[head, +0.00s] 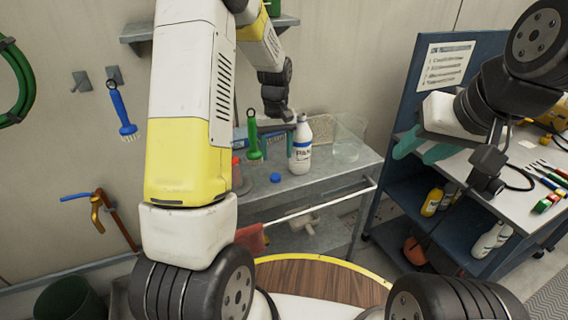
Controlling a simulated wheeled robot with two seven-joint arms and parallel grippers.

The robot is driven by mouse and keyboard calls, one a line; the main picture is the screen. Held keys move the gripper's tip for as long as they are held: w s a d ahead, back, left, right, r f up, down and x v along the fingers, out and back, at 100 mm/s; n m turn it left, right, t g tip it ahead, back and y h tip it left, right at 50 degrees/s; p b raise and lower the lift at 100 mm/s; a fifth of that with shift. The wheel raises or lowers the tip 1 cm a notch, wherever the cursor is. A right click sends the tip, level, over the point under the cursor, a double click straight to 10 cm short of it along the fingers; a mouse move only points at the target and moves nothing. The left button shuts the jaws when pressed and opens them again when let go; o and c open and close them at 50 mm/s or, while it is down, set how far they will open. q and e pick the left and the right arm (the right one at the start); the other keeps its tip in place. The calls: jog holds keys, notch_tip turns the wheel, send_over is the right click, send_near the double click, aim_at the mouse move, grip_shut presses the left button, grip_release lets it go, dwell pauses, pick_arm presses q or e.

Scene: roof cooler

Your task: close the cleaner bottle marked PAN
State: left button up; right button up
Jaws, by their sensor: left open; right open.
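The white cleaner bottle marked PAN (300,152) stands upright on the grey metal bench. Its neck looks bare, with no cap on it. A small blue cap (275,178) lies on the bench to the left of the bottle. My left gripper (277,148) is open, hanging above the bench just left of the bottle; one teal finger overlaps the bottle's left edge in the picture, and I cannot tell whether it touches. My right gripper (422,149) is open and empty, with teal fingers in front of the blue cart.
The grey bench (335,178) has a clear bin (348,135) at its right and a red-topped item (237,172) at its left, partly behind my arm. A rail with a red cloth (250,238) runs along the bench front.

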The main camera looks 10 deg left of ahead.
aim_at(275, 175)
pick_arm(q)
jog(key=shift+f, duration=0.2)
jog(key=shift+f, duration=1.2)
jog(key=f, duration=0.4)
jog(key=shift+s+a+f, duration=0.1)
jog(key=shift+s+a, duration=0.2)
jog(key=shift+s, duration=0.1)
jog(key=shift+f, duration=0.5)
